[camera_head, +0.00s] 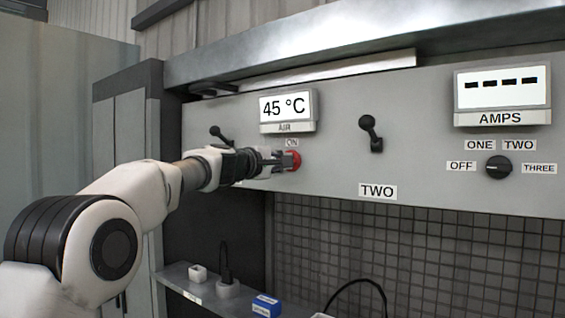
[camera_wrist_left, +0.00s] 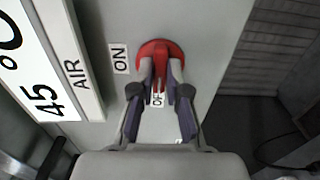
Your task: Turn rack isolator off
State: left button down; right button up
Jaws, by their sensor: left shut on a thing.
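The rack isolator appears to be the red round knob (camera_head: 296,158) on the grey panel, just under an ON label (camera_head: 292,143). In the left wrist view the red knob (camera_wrist_left: 152,48) sits near the top middle, with the ON label (camera_wrist_left: 120,59) to its left. A second label (camera_wrist_left: 157,100), partly hidden, shows between the fingers and seems to read OFF. My left gripper (camera_head: 284,161) is at the knob, its two fingers (camera_wrist_left: 161,75) shut on the red handle from both sides. The handle's exact turn is hard to tell. My right gripper is not in view.
An AMPS display (camera_head: 502,90) and a black selector dial (camera_head: 498,167) are far right. A shelf (camera_head: 172,274) with small items is below.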

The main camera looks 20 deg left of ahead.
pick_arm(q)
jog(key=c, duration=1.4)
grip_release()
jog(key=shift+o, duration=1.2)
jog(key=shift+w+d, duration=0.1)
jog(key=shift+d, duration=0.05)
jog(key=v, duration=1.1)
jog(key=shift+s, duration=0.4)
jog(key=shift+s+a, duration=0.15)
jog(key=shift+a, duration=0.05)
